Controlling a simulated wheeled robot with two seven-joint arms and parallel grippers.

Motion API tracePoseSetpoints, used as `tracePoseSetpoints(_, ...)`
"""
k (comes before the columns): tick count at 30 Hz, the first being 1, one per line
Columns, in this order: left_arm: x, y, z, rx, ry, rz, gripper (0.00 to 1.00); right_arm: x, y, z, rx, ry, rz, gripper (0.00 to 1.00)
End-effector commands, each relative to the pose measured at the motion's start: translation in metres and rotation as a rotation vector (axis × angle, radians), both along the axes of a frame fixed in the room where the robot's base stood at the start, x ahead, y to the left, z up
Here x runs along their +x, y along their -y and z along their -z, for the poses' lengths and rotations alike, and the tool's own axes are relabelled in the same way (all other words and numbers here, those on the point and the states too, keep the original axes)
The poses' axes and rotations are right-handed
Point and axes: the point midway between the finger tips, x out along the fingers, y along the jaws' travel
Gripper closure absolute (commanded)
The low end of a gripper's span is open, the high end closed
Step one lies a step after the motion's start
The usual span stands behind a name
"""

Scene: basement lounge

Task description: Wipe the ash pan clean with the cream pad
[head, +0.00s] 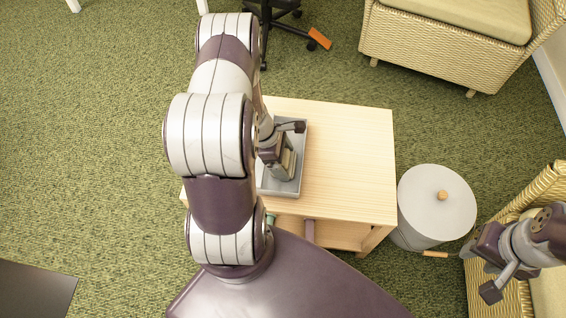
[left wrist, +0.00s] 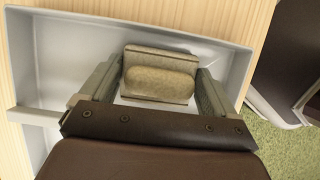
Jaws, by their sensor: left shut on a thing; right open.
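The ash pan (head: 285,188) is a grey rectangular tray on the light wooden table, partly hidden by my left arm. In the left wrist view its pale grey wall (left wrist: 130,22) and floor show, with no clear ash visible. My left gripper (head: 284,162) is over the pan and points down into it. It is shut on the cream pad (left wrist: 160,82), a beige block with a rounded raised grip between the fingers. The pad is inside the pan; whether it touches the floor I cannot tell. My right gripper (head: 492,275) is open and empty, off to the right, away from the table.
The wooden table (head: 350,150) is bare right of the pan. A white lidded bin (head: 430,210) stands right of it. Wicker seats (head: 450,45) are at the upper right and right edge. An orange piece (head: 320,38) lies by a black chair base. A dark panel (head: 35,290) is lower left.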

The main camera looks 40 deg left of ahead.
Motion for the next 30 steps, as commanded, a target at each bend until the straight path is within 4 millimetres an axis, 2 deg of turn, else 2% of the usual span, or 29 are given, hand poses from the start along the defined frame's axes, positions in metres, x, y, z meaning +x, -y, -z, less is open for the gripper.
tracePoseSetpoints(5, 0.007, -0.004, -0.001, 0.0, 0.0, 0.0, 0.35, 0.0, 0.0, -0.004, 0.0, 0.0, 0.0, 0.57)
tracePoseSetpoints(12, 0.03, -0.017, 0.0, 0.002, 0.001, -0.001, 0.35, 0.0, 0.0, -0.012, 0.0, 0.0, 0.0, 0.57)
tracePoseSetpoints(20, 0.042, -0.023, 0.002, 0.002, 0.001, 0.0, 0.35, 0.0, 0.0, -0.015, 0.0, 0.0, 0.0, 0.57)
tracePoseSetpoints(30, 0.07, -0.039, 0.001, 0.002, 0.002, -0.001, 0.35, 0.0, 0.0, -0.024, 0.0, 0.0, 0.0, 0.57)
